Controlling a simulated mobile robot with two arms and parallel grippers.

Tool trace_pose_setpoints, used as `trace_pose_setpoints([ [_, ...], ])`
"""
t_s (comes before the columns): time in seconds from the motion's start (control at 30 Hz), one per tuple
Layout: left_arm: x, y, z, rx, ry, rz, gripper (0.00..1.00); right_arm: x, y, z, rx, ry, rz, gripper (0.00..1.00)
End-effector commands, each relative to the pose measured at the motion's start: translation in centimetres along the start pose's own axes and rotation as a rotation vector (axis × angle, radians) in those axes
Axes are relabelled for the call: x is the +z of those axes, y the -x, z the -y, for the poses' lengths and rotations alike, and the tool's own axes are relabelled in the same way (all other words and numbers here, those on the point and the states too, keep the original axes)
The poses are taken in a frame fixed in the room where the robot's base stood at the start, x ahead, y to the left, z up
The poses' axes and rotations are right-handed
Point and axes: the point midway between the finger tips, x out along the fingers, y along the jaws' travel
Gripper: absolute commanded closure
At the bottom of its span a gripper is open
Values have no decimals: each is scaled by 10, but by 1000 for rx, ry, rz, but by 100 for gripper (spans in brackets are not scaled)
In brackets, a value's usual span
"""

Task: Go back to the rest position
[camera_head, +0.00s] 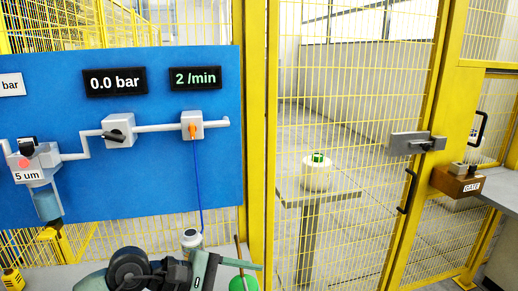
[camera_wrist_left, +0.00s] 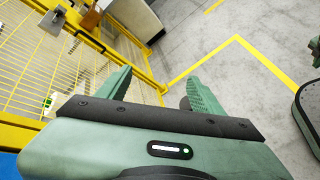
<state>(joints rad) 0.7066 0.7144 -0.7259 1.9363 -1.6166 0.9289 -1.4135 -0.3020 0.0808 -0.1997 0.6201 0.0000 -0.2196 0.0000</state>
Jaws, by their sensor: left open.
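My left gripper (camera_head: 240,265) is low in the head view, its arm coming in from the bottom left and its green fingers pointing right. In the left wrist view the two fingers (camera_wrist_left: 158,78) stand wide apart with nothing between them; grey floor shows beyond. One finger is partly hidden in the head view. My right gripper is in neither view.
A blue panel (camera_head: 150,175) with pipes and displays stands behind the gripper. A small white-grey container (camera_head: 192,238) and a green round object (camera_head: 243,284) are close by. A yellow mesh fence (camera_head: 345,90) with a gate closes off the right.

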Motion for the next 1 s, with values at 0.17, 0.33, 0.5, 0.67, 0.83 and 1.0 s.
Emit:
trace_pose_setpoints([
  [0.17,87,11,-54,396,645,495,33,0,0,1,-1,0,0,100],
  [0.33,59,74,-89,734,1363,897,33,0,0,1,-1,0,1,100],
  [0.5,-38,120,-44,1088,2107,1222,33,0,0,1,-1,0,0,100],
  [0.67,-106,129,58,-1271,-2349,-1232,33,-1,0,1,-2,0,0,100],
  [0.83,-125,121,177,-1139,-1889,-888,33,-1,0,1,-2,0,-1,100],
  [1.0,-110,114,260,-1076,-1580,-671,33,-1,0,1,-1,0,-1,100],
])
